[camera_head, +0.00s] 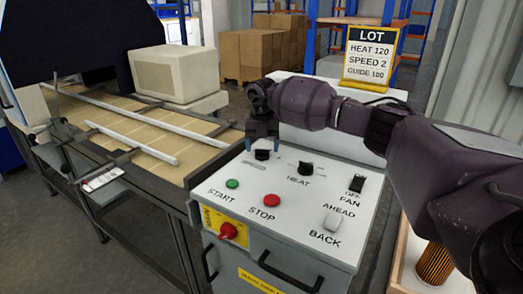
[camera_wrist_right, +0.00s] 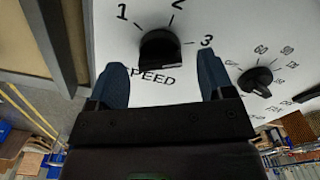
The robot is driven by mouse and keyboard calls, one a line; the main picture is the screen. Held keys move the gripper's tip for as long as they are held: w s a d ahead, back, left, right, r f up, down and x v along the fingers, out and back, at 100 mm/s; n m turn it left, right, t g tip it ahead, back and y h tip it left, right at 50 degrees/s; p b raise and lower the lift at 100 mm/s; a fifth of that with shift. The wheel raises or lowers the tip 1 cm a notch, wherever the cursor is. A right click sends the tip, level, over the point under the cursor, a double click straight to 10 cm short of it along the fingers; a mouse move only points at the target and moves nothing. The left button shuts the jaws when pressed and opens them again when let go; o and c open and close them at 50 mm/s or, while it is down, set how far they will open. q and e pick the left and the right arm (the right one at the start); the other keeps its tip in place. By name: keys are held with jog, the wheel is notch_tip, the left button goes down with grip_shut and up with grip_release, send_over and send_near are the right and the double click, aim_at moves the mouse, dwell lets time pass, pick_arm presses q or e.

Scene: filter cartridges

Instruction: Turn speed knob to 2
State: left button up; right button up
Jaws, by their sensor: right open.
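The black speed knob (camera_head: 262,155) is on the white control panel (camera_head: 325,180). In the right wrist view the knob (camera_wrist_right: 160,48) sits above the word SPEED, with the marks 1, 2 and 3 around it. Which mark it points to I cannot tell for sure. My right gripper (camera_head: 262,145) is open above the knob. In the wrist view its two blue fingertips (camera_wrist_right: 163,80) are apart, one on either side of the knob's lower edge, not gripping it. The sign (camera_head: 371,55) reads HEAT 120, SPEED 2, GUIDE 100. My left gripper is not in view.
The heat knob (camera_head: 305,168) is right of the speed knob. The green start button (camera_head: 232,184), red stop button (camera_head: 272,200), fan switch (camera_head: 356,184) and ahead/back switch (camera_head: 332,221) are nearby. A conveyor (camera_head: 150,158) lies left. An orange filter cartridge (camera_head: 435,264) is at lower right.

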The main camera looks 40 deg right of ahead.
jog(key=shift+f, duration=0.8)
jog(key=c, duration=0.9)
jog(key=n, duration=0.5)
jog(key=shift+n, duration=0.4)
jog(key=n+b, duration=0.1)
jog(key=n, duration=0.4)
jog(key=shift+n, duration=0.4)
